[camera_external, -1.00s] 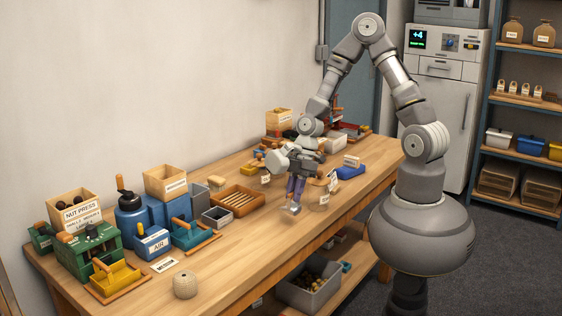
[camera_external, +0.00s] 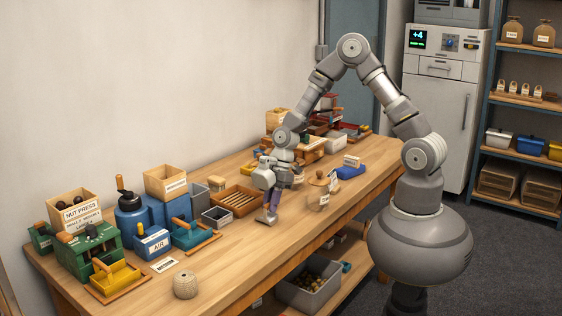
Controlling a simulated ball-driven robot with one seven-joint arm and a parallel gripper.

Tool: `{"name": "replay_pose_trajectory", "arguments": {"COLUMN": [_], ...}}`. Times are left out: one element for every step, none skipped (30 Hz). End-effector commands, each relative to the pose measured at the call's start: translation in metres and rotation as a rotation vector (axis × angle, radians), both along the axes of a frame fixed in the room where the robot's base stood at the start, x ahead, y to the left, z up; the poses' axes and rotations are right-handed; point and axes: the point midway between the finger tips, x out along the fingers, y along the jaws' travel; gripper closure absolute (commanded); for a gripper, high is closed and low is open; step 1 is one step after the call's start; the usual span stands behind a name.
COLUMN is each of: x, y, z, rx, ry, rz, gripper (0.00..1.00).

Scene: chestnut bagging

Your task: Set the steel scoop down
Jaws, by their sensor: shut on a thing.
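The steel scoop (camera_external: 266,216) is a small grey metal piece below my gripper, low over the middle of the wooden bench. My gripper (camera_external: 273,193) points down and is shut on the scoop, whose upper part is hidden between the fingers. The scoop's lower end is at or very near the bench top (camera_external: 237,244); I cannot tell whether it touches.
A wooden tray with slats (camera_external: 238,200) and a grey open box (camera_external: 216,217) stand left of my gripper. A labelled round wooden-lidded jar (camera_external: 318,191) stands to the right. A twine roll (camera_external: 185,285) stands at the front left. The bench in front of the scoop is clear.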

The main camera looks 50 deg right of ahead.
Motion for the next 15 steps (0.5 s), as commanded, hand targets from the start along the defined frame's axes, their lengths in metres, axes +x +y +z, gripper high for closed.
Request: {"name": "replay_pose_trajectory", "arguments": {"x": [-0.0001, -0.0001, -0.0001, -0.0001, -0.0001, -0.0001, -0.0001, -0.0001, -0.0001, -0.0001, -0.0001, -0.0001, -0.0001, -0.0001, 0.0005], "y": [-0.0002, -0.0001, -0.0001, 0.0000, -0.0002, -0.0001, -0.0001, -0.0001, -0.0001, -0.0001, -0.0001, -0.0001, -0.0001, 0.0000, -0.0019], "z": [-0.0012, -0.0008, -0.0007, -0.0007, -0.0006, -0.0006, -0.0006, -0.0006, -0.0006, -0.0006, -0.0005, 0.0003, 0.0018, 0.0040, 0.0077], "rx": [0.000, 0.000, 0.000, 0.000, 0.000, 0.000, 0.000, 0.000, 0.000, 0.000, 0.000, 0.000, 0.000, 0.000, 0.000], "ry": [0.000, 0.000, 0.000, 0.000, 0.000, 0.000, 0.000, 0.000, 0.000, 0.000, 0.000, 0.000, 0.000, 0.000, -0.001], "rz": [0.000, 0.000, 0.000, 0.000, 0.000, 0.000, 0.000, 0.000, 0.000, 0.000, 0.000, 0.000, 0.000, 0.000, -0.002], "gripper": [0.76, 0.69, 0.60, 0.57, 0.57, 0.57, 0.57, 0.57, 0.57, 0.57, 0.57, 0.57, 0.57, 0.57, 0.57]}}
